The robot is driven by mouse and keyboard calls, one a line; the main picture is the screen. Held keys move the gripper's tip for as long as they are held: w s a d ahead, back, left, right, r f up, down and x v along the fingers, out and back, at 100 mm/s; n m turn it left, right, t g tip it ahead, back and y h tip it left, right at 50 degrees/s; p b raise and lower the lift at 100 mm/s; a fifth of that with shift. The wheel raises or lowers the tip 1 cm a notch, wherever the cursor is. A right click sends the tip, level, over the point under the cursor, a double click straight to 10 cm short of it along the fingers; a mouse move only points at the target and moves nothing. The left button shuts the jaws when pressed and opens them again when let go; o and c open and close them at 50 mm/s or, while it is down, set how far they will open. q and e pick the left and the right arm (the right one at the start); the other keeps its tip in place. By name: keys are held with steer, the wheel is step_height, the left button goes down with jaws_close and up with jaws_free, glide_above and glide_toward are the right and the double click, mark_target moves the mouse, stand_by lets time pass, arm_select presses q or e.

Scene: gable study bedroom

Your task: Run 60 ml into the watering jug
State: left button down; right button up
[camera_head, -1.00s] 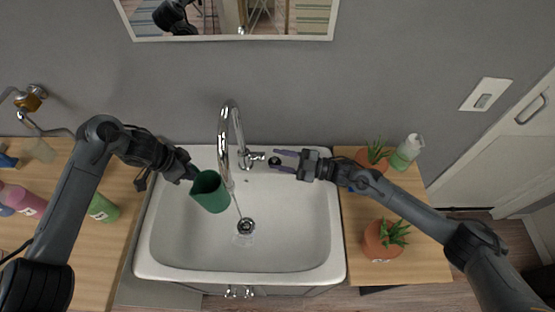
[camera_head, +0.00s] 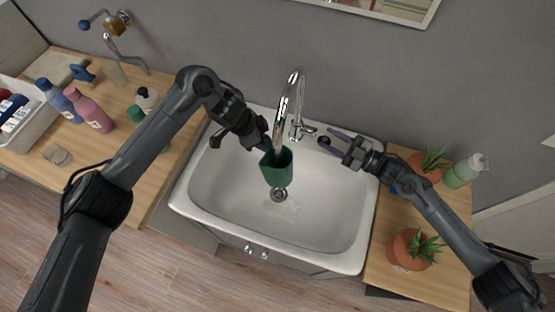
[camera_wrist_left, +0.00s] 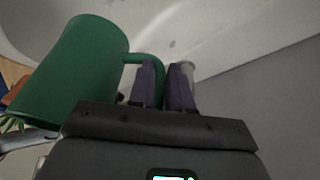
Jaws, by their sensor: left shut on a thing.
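The green watering jug (camera_head: 276,168) hangs over the basin, above the drain. My left gripper (camera_head: 263,143) is shut on its handle (camera_wrist_left: 148,62); the jug body (camera_wrist_left: 75,70) fills the left of the left wrist view. The chrome tap (camera_head: 290,98) curves down so that its spout end is at the jug's mouth. Whether water runs into the jug, and its level, I cannot see. My right gripper (camera_head: 338,142) has its fingers apart, just right of the tap lever (camera_head: 309,130). It seems not to touch the lever.
The white sink (camera_head: 325,225) has a drain (camera_head: 279,195) with wet-looking marks beside it. On the left counter stand a pink bottle (camera_head: 92,110), a blue bottle (camera_head: 58,101) and a white bin (camera_head: 35,130). On the right are potted plants (camera_head: 408,250) and a soap bottle (camera_head: 463,172).

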arm_select(q)
steer(key=shift+w, duration=0.1)
steer(key=w+a, duration=0.4)
steer(key=a, duration=0.1)
steer(key=shift+w+a, duration=0.25)
steer(key=shift+a, duration=0.1)
